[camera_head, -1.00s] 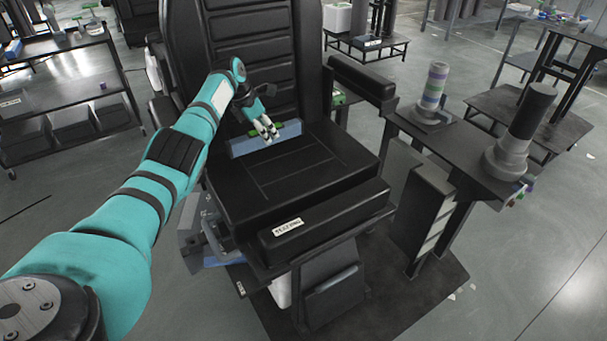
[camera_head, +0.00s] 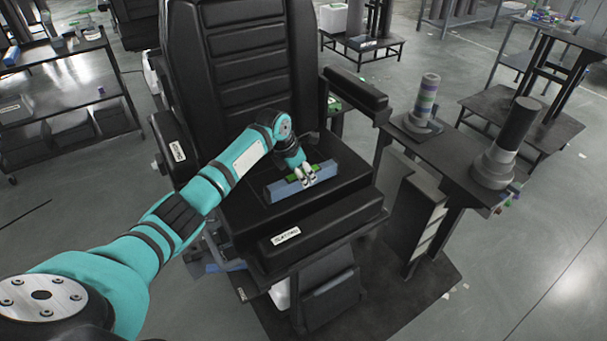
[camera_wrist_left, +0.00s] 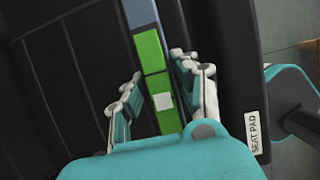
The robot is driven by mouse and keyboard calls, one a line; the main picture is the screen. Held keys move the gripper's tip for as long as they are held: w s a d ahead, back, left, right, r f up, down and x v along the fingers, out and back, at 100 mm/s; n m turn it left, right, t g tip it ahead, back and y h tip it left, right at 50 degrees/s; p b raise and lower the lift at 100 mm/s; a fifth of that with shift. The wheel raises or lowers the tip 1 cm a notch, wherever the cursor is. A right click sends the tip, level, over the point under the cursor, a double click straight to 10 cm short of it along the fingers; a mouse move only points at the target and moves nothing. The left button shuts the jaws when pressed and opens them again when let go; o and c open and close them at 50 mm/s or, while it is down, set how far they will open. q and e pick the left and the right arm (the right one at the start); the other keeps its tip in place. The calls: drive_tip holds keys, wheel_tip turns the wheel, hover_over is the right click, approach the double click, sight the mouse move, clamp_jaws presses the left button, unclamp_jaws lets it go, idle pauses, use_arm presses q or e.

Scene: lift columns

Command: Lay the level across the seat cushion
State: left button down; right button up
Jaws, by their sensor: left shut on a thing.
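The level is a blue bar with a green middle (camera_head: 275,191). It is at the seat cushion (camera_head: 240,198), lying roughly side to side near the middle; I cannot tell whether it touches the cushion. My left gripper (camera_head: 309,179) is shut on the level at its green part. In the left wrist view the level (camera_wrist_left: 139,12) runs between the two fingers of my left gripper (camera_wrist_left: 155,95), over the black seat. My right gripper is not in view.
A front pad with a white label (camera_head: 325,223) lies before the cushion. The backrest (camera_head: 245,60) rises behind. A right armrest (camera_head: 355,88) and a side shelf with two upright cylinders (camera_head: 425,98) (camera_head: 515,130) stand to the right.

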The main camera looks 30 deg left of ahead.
use_arm(q)
drive_tip(key=shift+w+f, duration=0.1)
drive_tip(key=shift+f, duration=0.4)
drive_tip(key=c, duration=1)
unclamp_jaws()
drive_tip(key=shift+f, duration=0.1)
drive_tip(key=v, duration=1.2)
